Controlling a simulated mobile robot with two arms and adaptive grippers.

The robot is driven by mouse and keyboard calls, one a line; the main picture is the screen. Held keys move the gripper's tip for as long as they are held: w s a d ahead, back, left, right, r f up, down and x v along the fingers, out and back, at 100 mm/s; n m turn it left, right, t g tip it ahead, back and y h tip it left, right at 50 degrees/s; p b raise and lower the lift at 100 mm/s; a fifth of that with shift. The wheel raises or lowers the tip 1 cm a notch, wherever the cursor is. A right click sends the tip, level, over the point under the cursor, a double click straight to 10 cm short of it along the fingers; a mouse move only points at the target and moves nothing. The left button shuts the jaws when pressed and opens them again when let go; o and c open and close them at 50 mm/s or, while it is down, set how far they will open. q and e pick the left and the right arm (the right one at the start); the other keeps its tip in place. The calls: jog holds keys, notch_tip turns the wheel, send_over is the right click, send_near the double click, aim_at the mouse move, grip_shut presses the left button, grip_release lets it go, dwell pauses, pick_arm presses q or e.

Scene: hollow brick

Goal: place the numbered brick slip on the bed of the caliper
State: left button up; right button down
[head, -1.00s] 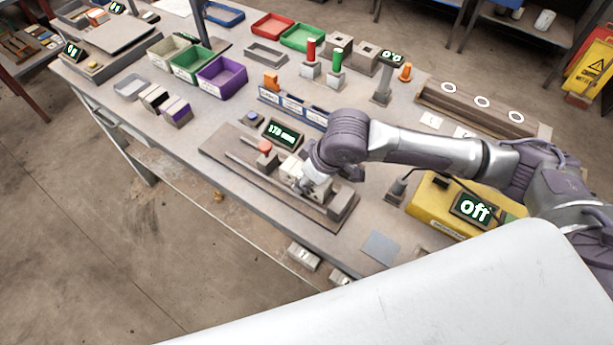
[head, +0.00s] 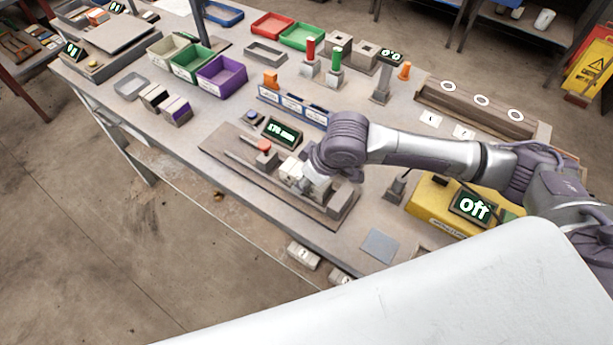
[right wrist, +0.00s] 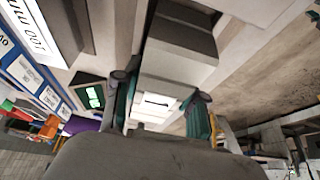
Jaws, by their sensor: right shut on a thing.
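The caliper (head: 228,150) lies along the front of the bench, a long brown-grey bed with rails, a red knob (head: 264,146) and a grey end block (head: 341,199). Its display (head: 283,132) shows a green reading in mm. My right gripper (head: 303,186) is low over the bed, between the knob and the end block. In the right wrist view my right gripper (right wrist: 160,108) is shut on a pale brick slip (right wrist: 157,100), with a finger on each side. Whether the slip touches the bed is hidden, and no number is readable. My left gripper is out of view.
A blue labelled rack (head: 292,107) stands behind the caliper. A yellow machine (head: 437,200) reading "off" is to the right. Green (head: 190,64) and purple (head: 221,79) bins stand at the back left. A grey pad (head: 380,246) lies at the front right.

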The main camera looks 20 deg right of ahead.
jog(key=shift+s+f, duration=0.15)
jog(key=shift+f, duration=0.15)
jog(key=shift+s+d+f, duration=0.1)
jog(key=shift+s+f, duration=0.15)
jog(key=shift+f, duration=0.15)
jog(key=c, duration=0.9)
grip_release()
jog(key=o, duration=0.3)
jog(key=shift+w, duration=0.1)
jog(key=shift+w+f, duration=0.15)
jog(key=shift+w, duration=0.1)
jog(key=shift+s, duration=0.15)
